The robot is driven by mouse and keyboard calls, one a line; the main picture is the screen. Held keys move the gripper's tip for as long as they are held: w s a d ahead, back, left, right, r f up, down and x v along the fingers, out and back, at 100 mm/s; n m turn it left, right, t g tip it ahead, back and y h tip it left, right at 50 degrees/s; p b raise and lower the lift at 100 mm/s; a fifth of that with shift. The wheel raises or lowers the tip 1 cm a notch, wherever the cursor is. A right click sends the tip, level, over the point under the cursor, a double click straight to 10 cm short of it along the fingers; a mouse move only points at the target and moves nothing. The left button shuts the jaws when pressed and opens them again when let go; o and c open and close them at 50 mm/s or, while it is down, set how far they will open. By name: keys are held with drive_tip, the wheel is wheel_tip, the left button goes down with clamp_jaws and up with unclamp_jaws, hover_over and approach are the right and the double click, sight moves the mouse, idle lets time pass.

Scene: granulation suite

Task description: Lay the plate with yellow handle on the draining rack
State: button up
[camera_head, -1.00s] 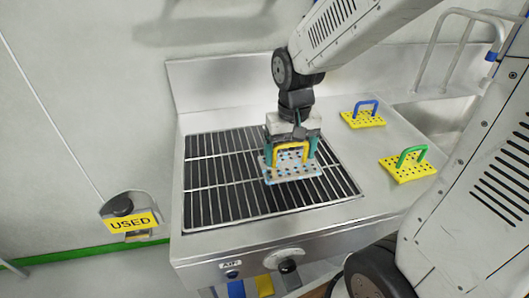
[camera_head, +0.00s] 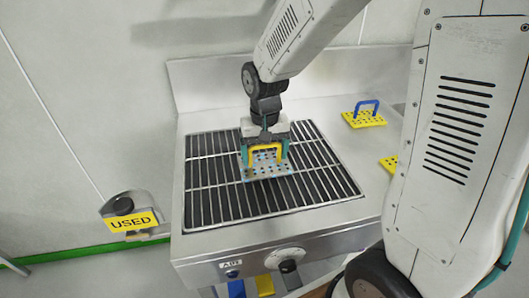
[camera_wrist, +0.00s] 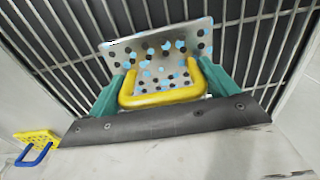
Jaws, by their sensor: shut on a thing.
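The plate with yellow handle (camera_head: 267,172) is a grey perforated plate with blue patches and a yellow arched handle. My gripper (camera_head: 267,152) is shut on the yellow handle, with its green fingers at the handle's two sides. The plate is over the middle of the draining rack (camera_head: 215,200), a grid of metal bars above a dark basin. In the wrist view the plate (camera_wrist: 158,58) is seen against the rack bars (camera_wrist: 70,60). I cannot tell whether the plate touches the bars.
A yellow plate with blue handle (camera_head: 364,118) lies on the steel counter right of the rack. Another yellow plate (camera_head: 389,164) is mostly hidden behind my arm. A holder with a "USED" sign (camera_head: 131,222) is at the left. The rack's bars around the plate are bare.

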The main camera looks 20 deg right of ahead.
drive_tip(key=shift+f, duration=0.1)
drive_tip(key=o, duration=1.1)
wheel_tip(320, 180, up, 12)
drive_tip(key=shift+s+r, duration=0.1)
drive_tip(key=shift+r, duration=0.05)
drive_tip(key=s+d+r, duration=0.1)
drive_tip(key=s, duration=0.6)
drive_tip(key=s+d+r+n, duration=0.1)
drive_tip(key=s, duration=0.6)
drive_tip(key=s+d+r+n+t, duration=0.1)
drive_tip(key=s, duration=0.7)
